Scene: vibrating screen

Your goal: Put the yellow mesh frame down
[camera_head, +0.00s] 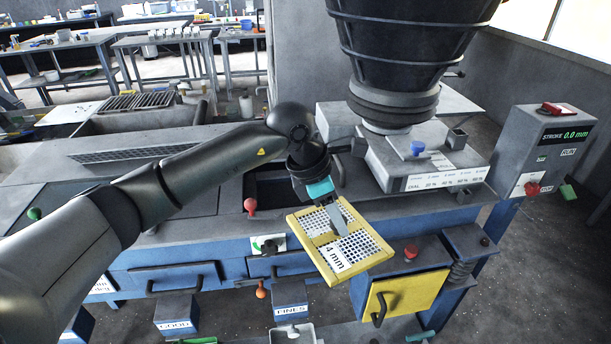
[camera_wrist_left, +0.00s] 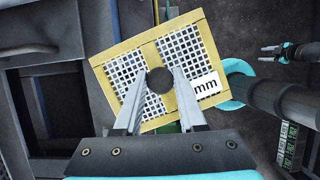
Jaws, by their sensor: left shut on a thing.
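The yellow mesh frame (camera_head: 312,226) carries a "4 mm" label and hangs tilted in front of the blue machine. My left gripper (camera_head: 338,218) reaches over it from above and is shut on it near its middle. In the left wrist view the frame (camera_wrist_left: 130,58) fills the upper middle, and both fingers of the gripper (camera_wrist_left: 158,84) meet at a dark round part at its centre. The frame appears held in the air, clear of the machine's front. My right gripper (camera_wrist_left: 274,52) shows at the right of the left wrist view, with its fingers apart.
The grey machine deck (camera_head: 225,150) lies behind the arm. A dark hopper (camera_head: 400,45) hangs above the feeder. A yellow door (camera_head: 405,297), bins labelled GOOD (camera_head: 176,312) and FINES (camera_head: 290,298), and a control box (camera_head: 545,150) stand around the frame.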

